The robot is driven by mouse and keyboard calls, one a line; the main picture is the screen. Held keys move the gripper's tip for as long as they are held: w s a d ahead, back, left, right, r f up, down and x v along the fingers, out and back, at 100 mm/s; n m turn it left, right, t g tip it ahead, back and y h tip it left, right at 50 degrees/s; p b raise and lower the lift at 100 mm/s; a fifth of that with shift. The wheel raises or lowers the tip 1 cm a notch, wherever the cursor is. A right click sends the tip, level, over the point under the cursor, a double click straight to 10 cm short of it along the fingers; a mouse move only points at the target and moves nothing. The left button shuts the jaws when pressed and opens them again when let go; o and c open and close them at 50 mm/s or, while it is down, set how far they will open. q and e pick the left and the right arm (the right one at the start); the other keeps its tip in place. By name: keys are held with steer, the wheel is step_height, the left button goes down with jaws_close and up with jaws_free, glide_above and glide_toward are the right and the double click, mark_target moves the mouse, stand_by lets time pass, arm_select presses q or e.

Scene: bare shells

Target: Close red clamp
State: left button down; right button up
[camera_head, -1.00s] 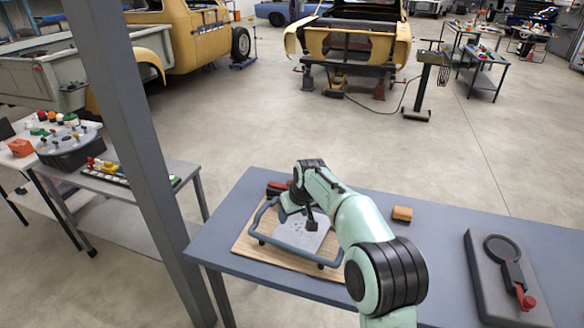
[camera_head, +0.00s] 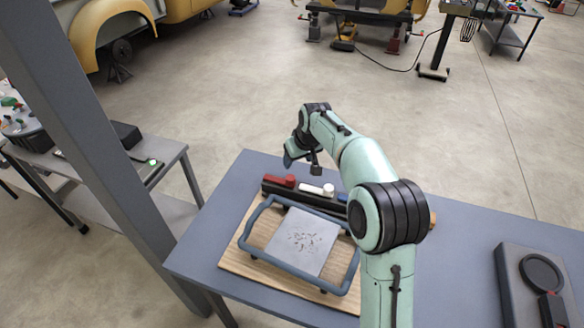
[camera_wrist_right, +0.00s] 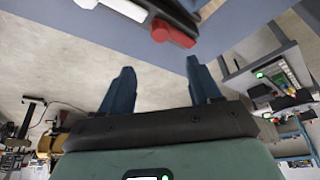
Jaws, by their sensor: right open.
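A red clamp handle (camera_head: 279,181) sits at the left end of a dark bar (camera_head: 305,197) along the back of a wooden board (camera_head: 235,252). A white handle (camera_head: 316,190) and a partly hidden blue one (camera_head: 342,197) sit to its right on the same bar. My right gripper (camera_head: 290,157) is above and just behind the red handle, apart from it. In the right wrist view, the red handle (camera_wrist_right: 173,33) is at the top, beyond the two spread, empty blue fingers (camera_wrist_right: 160,80). My left gripper is not in view.
A blue-grey tubular frame (camera_head: 258,232) surrounds a grey speckled plate (camera_head: 301,240) on the board. At the right, a dark block with a disc (camera_head: 541,272) has a red part (camera_head: 553,308). A grey post (camera_head: 100,130) stands left of the table.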

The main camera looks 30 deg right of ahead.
mark_target(291, 178)
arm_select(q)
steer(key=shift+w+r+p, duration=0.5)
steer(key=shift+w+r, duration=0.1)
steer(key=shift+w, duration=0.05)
arm_select(e)
steer(key=x, duration=1.3)
steer(key=shift+s+a, duration=0.1)
steer(key=shift+c, duration=0.3)
jaws_close()
